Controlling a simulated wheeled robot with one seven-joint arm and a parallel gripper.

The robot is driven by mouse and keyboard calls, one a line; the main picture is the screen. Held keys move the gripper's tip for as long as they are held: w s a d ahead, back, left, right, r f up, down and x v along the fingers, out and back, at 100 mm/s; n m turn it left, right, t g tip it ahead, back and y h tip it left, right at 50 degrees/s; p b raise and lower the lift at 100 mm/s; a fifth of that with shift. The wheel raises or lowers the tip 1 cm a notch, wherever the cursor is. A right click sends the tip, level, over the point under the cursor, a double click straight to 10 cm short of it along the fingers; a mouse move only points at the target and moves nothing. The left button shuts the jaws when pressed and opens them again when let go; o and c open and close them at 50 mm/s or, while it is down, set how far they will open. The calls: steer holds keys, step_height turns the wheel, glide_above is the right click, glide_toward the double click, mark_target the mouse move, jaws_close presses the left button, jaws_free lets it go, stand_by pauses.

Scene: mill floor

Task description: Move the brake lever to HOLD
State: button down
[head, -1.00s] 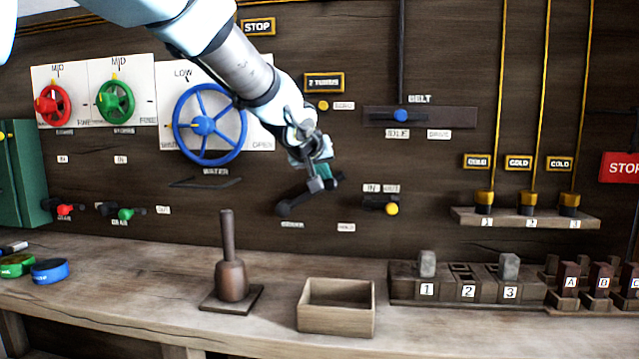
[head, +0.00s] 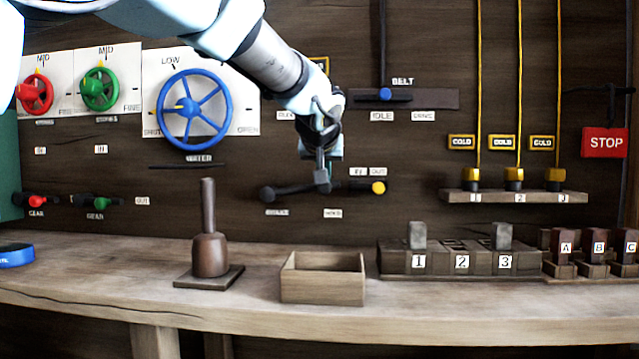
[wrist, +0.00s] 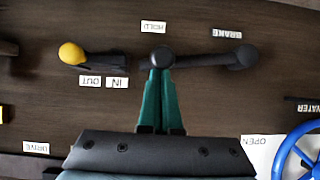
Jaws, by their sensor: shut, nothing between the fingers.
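The brake lever (head: 292,188) is a dark bar on the wall panel. Its round pivot (head: 267,194) is at left near the BRAKE label (head: 277,212). The bar runs right, nearly level, and its knob end lies just above the HOLD label (head: 333,213). My gripper (head: 322,178) is at the knob end, from above. In the wrist view, which is upside down, the shut green fingers (wrist: 162,75) meet the knob (wrist: 162,55), beside the HOLD label (wrist: 153,27). They appear to touch it, not grip it.
A yellow-knobbed IN/OUT lever (head: 378,188) is close on the right. The blue water wheel (head: 193,110) is up left. Below, the bench holds a wooden mallet-like tool (head: 210,255), an open box (head: 322,290) and a numbered block (head: 440,262).

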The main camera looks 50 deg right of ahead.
mark_target(328, 192)
steer(key=shift+s+d+f+b, duration=0.1)
steer(key=shift+s+f+b, duration=0.05)
steer(key=shift+f+b, duration=0.6)
steer(key=shift+s+d+f+b, duration=0.1)
steer(key=shift+s+f+b, duration=0.05)
steer(key=shift+f+b, duration=0.55)
steer(key=shift+f, duration=0.15)
